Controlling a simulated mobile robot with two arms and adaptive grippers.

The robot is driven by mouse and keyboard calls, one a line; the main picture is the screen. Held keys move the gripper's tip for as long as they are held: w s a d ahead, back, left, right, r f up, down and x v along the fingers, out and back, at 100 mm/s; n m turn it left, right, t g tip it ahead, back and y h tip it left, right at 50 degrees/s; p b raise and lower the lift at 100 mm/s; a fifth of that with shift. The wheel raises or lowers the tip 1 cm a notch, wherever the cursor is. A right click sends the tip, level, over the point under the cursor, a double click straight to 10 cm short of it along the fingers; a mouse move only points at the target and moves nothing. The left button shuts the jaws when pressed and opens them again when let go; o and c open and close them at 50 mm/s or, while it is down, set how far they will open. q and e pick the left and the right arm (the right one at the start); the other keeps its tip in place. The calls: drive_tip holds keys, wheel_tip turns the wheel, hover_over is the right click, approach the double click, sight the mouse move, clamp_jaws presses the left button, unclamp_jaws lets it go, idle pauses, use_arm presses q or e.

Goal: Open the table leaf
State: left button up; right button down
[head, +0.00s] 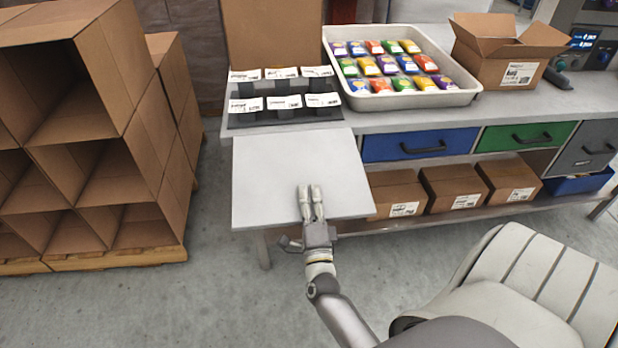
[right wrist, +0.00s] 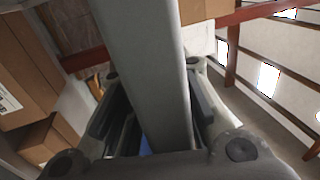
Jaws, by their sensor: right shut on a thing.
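The table leaf (head: 275,175) is a pale grey panel at the left front of the workbench. It reaches out from the bench's front edge and looks about level with the top, though a slight tilt is hard to judge. My right gripper (head: 311,188) is at the leaf's front edge, right of its middle, with its fingers showing against the panel. In the right wrist view a grey slab, the leaf (right wrist: 150,60), runs between the jaws, which are shut on it. My left gripper is out of view.
The bench top (head: 400,119) carries a black rack (head: 285,117) with white labels, a white tray (head: 476,88) of colourful packets and an open carton (head: 495,72). Stacked cardboard bins (head: 150,120) stand left. A pale padded seat (head: 490,315) is at lower right. Floor left of my arm is clear.

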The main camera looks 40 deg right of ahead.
drive_tip(key=shift+d+r+p, duration=0.1)
drive_tip(key=shift+r+p, duration=0.9)
drive_tip(key=shift+r, duration=0.9)
drive_tip(key=c, duration=1.6)
unclamp_jaws()
drive_tip(key=shift+o, duration=1.1)
drive_tip(key=shift+s+r, duration=0.1)
drive_tip(key=shift+f, duration=0.3)
